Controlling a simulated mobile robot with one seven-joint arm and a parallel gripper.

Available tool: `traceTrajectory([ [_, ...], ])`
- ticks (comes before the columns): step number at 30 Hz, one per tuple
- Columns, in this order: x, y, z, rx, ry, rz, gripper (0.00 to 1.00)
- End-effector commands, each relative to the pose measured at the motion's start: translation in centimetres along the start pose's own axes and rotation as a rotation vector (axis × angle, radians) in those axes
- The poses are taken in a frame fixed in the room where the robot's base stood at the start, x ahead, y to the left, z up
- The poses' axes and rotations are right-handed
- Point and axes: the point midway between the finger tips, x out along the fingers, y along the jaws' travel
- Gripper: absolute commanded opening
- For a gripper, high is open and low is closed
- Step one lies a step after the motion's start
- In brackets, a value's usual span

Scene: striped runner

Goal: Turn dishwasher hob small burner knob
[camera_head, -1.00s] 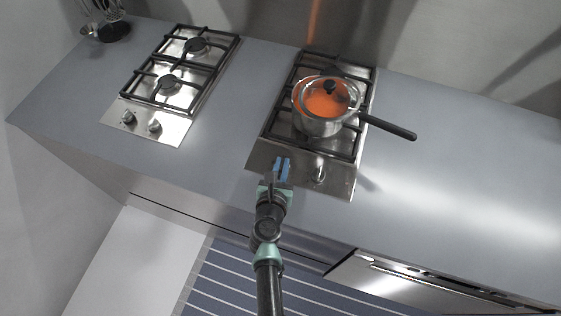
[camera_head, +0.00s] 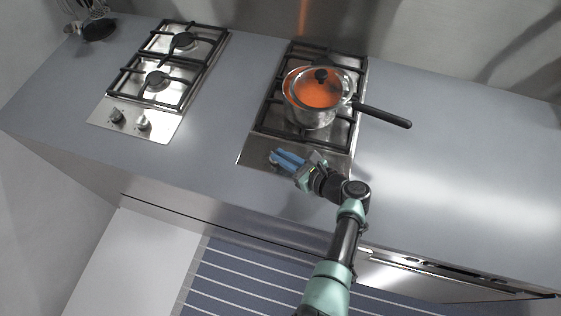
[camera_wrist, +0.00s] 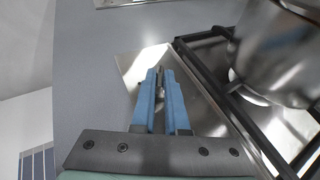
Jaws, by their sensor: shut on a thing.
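The hob on the right (camera_head: 252,152) is a steel plate with black pan grates, and its knobs are along the front strip. My gripper (camera_head: 276,156) reaches in from the right over this strip, low above the plate. Its blue fingers are closed around the left knob (camera_head: 272,160), hiding most of it. In the wrist view, my gripper (camera_wrist: 160,78) points at the strip, with a little of the knob between the fingers. The hob's right knob is hidden behind my gripper in the head view.
A steel pot (camera_head: 312,115) with a glass lid and orange contents stands on this hob, its black handle (camera_head: 385,115) pointing right. A second hob (camera_head: 150,125) with two knobs stands left. The counter between them (camera_head: 215,135) is clear.

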Motion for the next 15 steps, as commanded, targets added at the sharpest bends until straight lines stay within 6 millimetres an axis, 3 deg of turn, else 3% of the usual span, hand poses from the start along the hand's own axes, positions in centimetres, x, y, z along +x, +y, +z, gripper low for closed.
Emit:
traceTrajectory([
  [15,0.25,-0.79,0.06,-0.11,-0.005,0.255,0.0],
])
